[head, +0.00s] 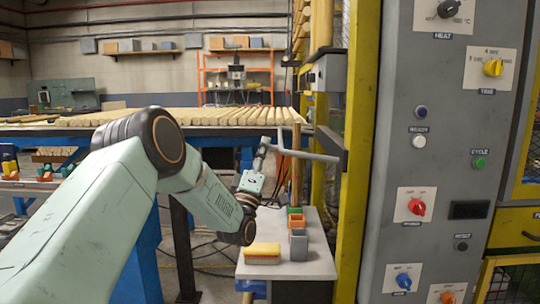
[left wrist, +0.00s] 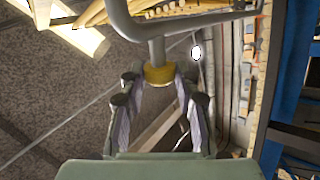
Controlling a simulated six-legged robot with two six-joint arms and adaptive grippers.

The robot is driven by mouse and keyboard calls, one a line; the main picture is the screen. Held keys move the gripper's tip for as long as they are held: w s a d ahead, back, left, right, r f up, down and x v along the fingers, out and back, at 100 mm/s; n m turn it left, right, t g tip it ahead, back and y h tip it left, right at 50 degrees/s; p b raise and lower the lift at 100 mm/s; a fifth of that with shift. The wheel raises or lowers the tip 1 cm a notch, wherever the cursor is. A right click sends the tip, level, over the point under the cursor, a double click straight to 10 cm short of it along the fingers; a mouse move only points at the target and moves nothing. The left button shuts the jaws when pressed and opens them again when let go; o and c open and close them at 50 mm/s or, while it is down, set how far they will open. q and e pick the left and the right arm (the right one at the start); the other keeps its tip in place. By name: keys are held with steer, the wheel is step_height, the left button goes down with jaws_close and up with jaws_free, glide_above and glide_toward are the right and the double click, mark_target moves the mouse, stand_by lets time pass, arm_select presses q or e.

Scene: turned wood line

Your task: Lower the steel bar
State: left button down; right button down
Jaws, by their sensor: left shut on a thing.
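The steel bar (head: 302,154) is a grey rod beside the yellow post of the machine. It runs nearly level from my left gripper toward a dark bracket (head: 330,143) on the post. My left gripper (head: 260,158) is at the bar's left end. In the left wrist view the bar (left wrist: 195,24) crosses the top, and a short grey stem with a brass-yellow collar (left wrist: 158,74) comes down from it. The two fingers of my left gripper (left wrist: 158,90) are shut on this stem at the collar. My right gripper is in neither view.
A grey control cabinet (head: 437,145) with coloured knobs stands at the right. Below the bar, a small white table (head: 315,262) holds a yellow sponge-like block (head: 262,254) and small bins (head: 298,244). Behind, turned wood pieces (head: 215,116) lie on a blue-framed line.

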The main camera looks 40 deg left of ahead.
arm_select(q)
step_height(320, 180, down, 3)
steer(key=shift+f+b, duration=0.15)
steer(key=shift+b, duration=0.85)
steer(key=shift+d+f, duration=0.1)
steer(key=c, duration=1.4)
jaws_free()
steer(key=o, duration=0.4)
steer(key=shift+w, duration=0.15)
steer(key=shift+s, duration=0.2)
steer(key=v, duration=1.2)
